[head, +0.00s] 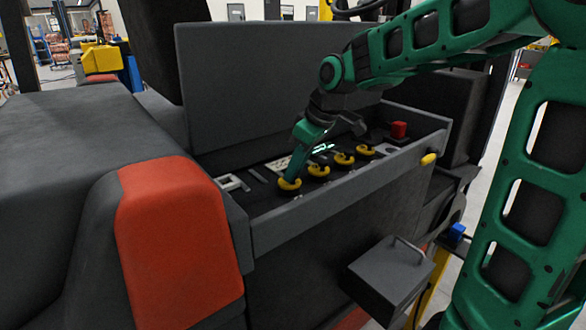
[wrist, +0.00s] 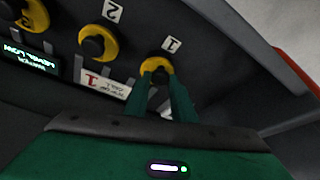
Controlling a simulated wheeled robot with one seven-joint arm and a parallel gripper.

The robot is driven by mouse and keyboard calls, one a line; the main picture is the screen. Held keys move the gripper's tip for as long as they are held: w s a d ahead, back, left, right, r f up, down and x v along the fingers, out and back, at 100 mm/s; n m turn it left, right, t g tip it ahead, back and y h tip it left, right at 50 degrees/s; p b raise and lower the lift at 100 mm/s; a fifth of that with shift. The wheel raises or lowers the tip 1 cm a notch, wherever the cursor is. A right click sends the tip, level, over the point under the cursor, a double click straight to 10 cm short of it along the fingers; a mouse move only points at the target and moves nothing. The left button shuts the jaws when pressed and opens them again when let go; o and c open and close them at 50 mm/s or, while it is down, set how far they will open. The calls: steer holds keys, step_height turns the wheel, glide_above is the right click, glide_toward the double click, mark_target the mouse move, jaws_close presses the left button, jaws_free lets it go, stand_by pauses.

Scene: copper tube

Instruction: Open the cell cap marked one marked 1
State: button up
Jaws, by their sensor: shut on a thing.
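The cell cap marked 1 is a yellow ring cap with a dark centre (wrist: 158,64), beside a white label reading 1 (wrist: 171,44) in the wrist view. In the head view it is the leftmost yellow cap (head: 289,185) in the open battery bay. My gripper (wrist: 160,88) is shut on this cap, its two green fingers against the near side of the yellow ring. In the head view my gripper (head: 293,172) reaches down onto the cap from above. The cap appears seated on its dark base; the fingers hide part of it.
Other yellow caps stand in a row, including the one marked 2 (wrist: 97,43). A red block (head: 399,130) sits at the bay's right end. The bay's grey front wall (head: 330,195) and raised lid (head: 260,85) bound the space. A small display (wrist: 28,58) shows text.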

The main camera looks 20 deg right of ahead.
steer(key=shift+w+r, duration=0.1)
jaws_close()
jaws_free()
steer(key=shift+w+a+r+g+h, duration=0.1)
steer(key=shift+w+r+g+h, duration=0.25)
steer(key=shift+g, duration=0.35)
steer(key=shift+w+r+g+h, duration=0.2)
steer(key=shift+w+g, duration=0.25)
steer(key=shift+g, duration=0.25)
steer(key=shift+w+a+r+g+h, duration=0.15)
steer(key=shift+w+r+g, duration=0.2)
steer(key=shift+g, duration=0.35)
steer(key=shift+w+a+r+g+h, duration=0.15)
steer(key=shift+w+g, duration=0.3)
steer(key=shift+g, duration=0.25)
steer(key=o, duration=1)
steer(key=shift+a, duration=0.1)
